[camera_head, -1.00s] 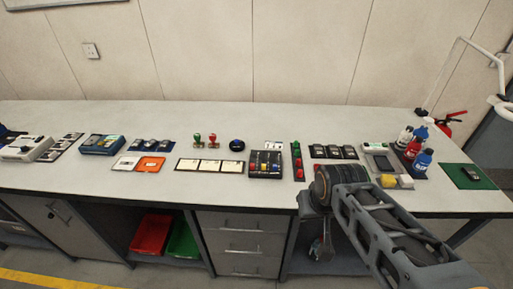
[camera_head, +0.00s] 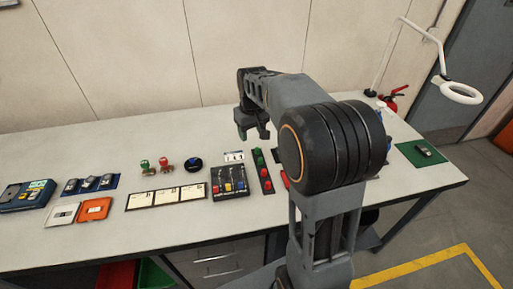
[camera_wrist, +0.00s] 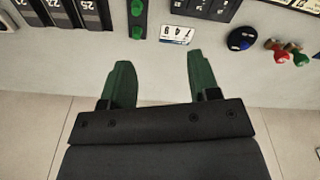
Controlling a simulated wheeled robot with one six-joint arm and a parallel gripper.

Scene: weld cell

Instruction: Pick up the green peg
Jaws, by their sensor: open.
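A narrow dark strip with green and red round pegs (camera_head: 262,171) lies on the bench, green at its far end and red nearer. In the wrist view two green pegs (camera_wrist: 138,31) show on the strip at the top edge, beyond my fingertips. My gripper (camera_wrist: 160,75) is open and empty, its two dark green fingers apart over bare bench. In the head view my gripper (camera_head: 252,132) hangs above the back of the bench, near the far end of the strip. The strip's red part is out of the wrist view.
A number card (camera_wrist: 177,34) lies beside the strip. A dark panel with coloured knobs (camera_head: 230,182) is left of it. Red and green stamps (camera_head: 154,167) and a blue round item (camera_head: 193,165) stand further left. My arm hides items on the right. The bench's back strip is clear.

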